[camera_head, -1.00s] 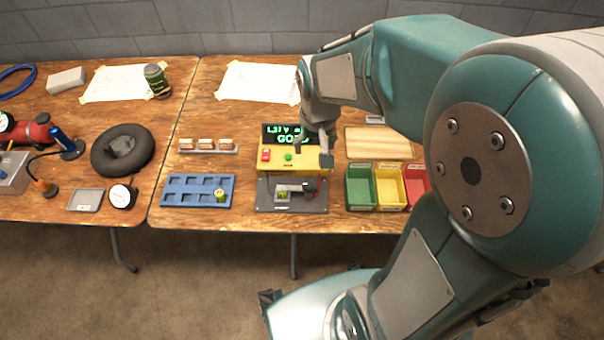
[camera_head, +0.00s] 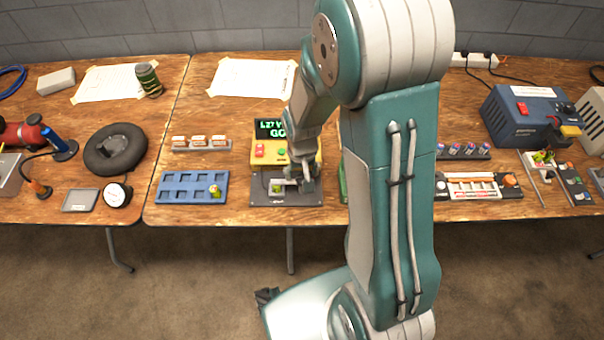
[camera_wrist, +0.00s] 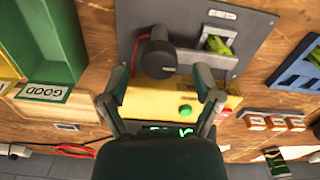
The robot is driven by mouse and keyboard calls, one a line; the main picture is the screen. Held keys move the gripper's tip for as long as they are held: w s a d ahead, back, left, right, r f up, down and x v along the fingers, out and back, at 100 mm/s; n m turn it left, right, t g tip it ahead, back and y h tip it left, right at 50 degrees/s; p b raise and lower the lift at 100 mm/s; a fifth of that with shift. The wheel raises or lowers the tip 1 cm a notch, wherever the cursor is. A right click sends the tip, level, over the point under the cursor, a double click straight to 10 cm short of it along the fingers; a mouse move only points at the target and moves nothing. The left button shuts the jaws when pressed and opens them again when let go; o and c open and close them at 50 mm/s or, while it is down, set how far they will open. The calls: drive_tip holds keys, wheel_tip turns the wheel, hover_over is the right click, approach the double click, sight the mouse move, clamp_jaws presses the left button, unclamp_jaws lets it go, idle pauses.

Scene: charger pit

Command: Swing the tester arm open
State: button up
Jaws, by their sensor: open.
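The tester (camera_head: 262,162) is a yellow box with a lit green display, a red button and a green button, on a dark grey plate (camera_head: 262,200). In the wrist view, the tester arm (camera_wrist: 187,57) is a short grey bar running from a round black knob (camera_wrist: 156,56) toward a green cell (camera_wrist: 217,44) in a holder on the plate (camera_wrist: 130,25). My gripper (camera_wrist: 161,84) is open, its fingers over the yellow box, with the knob just beyond and between the fingertips. Contact cannot be told. In the head view my gripper (camera_head: 305,184) partly hides the plate's right side.
A blue tray (camera_head: 170,187) holding one cell lies left of the tester. A green GOOD bin (camera_wrist: 55,65) stands on the other side, mostly hidden in the head view by my arm. A rack of cells (camera_head: 202,148) sits behind the tray. Bare wood separates these.

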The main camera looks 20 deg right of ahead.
drive_tip(key=shift+f, duration=0.5)
clamp_jaws()
